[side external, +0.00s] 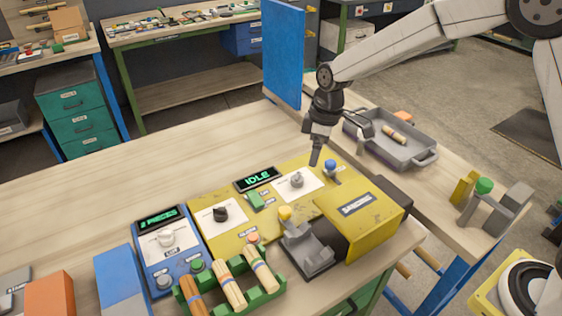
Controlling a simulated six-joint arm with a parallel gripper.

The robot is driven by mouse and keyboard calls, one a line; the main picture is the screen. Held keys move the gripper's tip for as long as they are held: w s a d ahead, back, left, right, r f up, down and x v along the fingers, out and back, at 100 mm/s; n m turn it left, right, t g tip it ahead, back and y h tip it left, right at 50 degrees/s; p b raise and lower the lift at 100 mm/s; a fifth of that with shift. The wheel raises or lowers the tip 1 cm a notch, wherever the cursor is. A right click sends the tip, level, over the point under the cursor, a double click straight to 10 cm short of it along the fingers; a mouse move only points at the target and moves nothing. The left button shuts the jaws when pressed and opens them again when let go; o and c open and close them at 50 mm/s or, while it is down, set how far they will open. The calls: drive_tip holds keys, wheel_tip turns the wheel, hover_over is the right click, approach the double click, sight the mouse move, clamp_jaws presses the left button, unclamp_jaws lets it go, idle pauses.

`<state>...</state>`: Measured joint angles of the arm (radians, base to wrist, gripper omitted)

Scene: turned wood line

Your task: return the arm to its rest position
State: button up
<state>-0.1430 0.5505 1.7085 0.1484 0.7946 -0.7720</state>
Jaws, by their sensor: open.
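My gripper (341,146) hangs at the end of my arm, above the back edge of the yellow machine (235,227). Its two fingers are spread apart with nothing between them. One finger points down near the machine's grey knob (296,180). The other reaches right, in front of the grey tray (420,160); whether it touches the tray I cannot tell. My arm extends from the upper right. The machine's display (257,179) reads IDLE in green.
A green rack (270,296) holds several turned wood pieces at the front. A blue control box (166,258) stands left of the machine. A short wood piece (395,134) lies in the tray. A blue panel (283,50) stands behind.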

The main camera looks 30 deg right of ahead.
drive_tip(key=s+d+m, duration=0.1)
drive_tip(key=s, duration=0.2)
drive_tip(key=s+d+m, duration=0.2)
drive_tip(key=s, duration=0.1)
drive_tip(key=s+d+m+t, duration=0.1)
drive_tip(key=s+d, duration=0.1)
drive_tip(key=s, duration=0.1)
drive_tip(key=shift+d+r+m+h, duration=0.15)
drive_tip(key=shift+r+m+h, duration=0.05)
drive_tip(key=shift+m+h, duration=0.2)
drive_tip(key=s+d+m, duration=0.1)
drive_tip(key=s+m, duration=0.1)
drive_tip(key=s, duration=0.3)
drive_tip(key=s+d+f+m, duration=0.1)
drive_tip(key=s+d+m, duration=0.1)
drive_tip(key=s, duration=0.4)
drive_tip(key=shift+d+f+m+t+h, duration=0.25)
drive_tip(key=shift+m+t+h, duration=0.05)
drive_tip(key=shift+t, duration=0.1)
